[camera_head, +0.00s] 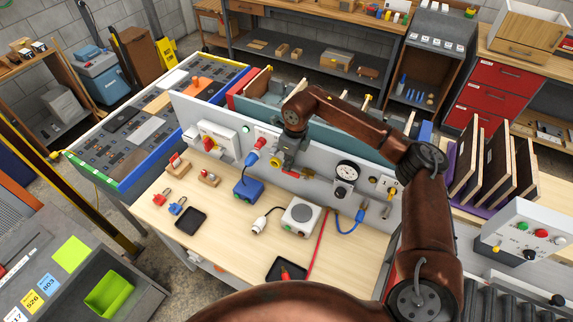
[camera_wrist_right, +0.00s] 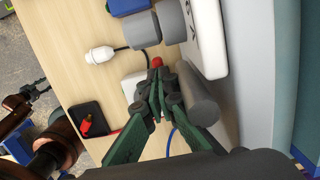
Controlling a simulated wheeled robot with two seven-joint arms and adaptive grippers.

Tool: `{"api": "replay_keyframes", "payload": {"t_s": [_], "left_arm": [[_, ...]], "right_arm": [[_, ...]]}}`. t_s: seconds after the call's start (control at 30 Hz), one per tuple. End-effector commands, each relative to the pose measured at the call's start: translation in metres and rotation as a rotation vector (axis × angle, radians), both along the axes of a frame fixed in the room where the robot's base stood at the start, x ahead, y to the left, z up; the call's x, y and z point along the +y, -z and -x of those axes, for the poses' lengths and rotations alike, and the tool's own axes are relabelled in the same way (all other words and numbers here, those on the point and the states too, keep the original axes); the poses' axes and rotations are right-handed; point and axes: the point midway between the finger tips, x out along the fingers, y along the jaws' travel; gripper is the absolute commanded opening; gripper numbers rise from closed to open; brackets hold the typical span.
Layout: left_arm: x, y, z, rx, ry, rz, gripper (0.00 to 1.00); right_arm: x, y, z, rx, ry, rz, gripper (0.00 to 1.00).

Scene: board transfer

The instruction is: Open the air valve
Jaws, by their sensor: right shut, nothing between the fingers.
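My right gripper (camera_head: 297,172) is shut and empty, close in front of the upright grey panel (camera_head: 320,186). In the right wrist view its green fingers (camera_wrist_right: 157,88) meet beside a small red tip (camera_wrist_right: 157,62); I cannot tell whether they touch it. A thick grey cylinder (camera_wrist_right: 201,98) stands beside the fingers and partly hides what lies behind. I cannot tell for certain which fitting is the air valve, since the gripper covers part of the panel. A round gauge (camera_head: 347,171) is to the right of the gripper. My left gripper does not show.
A white box with a round top (camera_head: 301,214), a blue box (camera_head: 247,189) and a black tray (camera_head: 190,220) stand on the wooden bench. A red cable (camera_head: 318,245) and a blue hose (camera_head: 349,227) lie there. Upright boards (camera_head: 493,165) stand at right.

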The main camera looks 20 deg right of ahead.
Motion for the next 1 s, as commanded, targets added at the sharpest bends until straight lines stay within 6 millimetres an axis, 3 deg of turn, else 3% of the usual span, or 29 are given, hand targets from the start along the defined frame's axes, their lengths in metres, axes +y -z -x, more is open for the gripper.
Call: {"api": "replay_keyframes", "payload": {"t_s": [0.3, 0.43, 0.6, 1.0], "left_arm": [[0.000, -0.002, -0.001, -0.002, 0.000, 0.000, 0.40], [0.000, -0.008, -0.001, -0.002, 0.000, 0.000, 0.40], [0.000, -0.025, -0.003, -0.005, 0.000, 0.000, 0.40], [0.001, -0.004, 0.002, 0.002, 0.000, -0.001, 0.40]], "right_arm": [[-0.008, -0.002, 0.008, 0.000, 0.000, 0.000, 0.00], [-0.008, -0.012, 0.008, -0.001, 0.001, 0.000, 0.00], [-0.009, -0.046, 0.008, -0.003, 0.004, -0.001, 0.00], [0.009, -0.117, -0.012, -0.002, 0.005, -0.001, 0.00]]}}
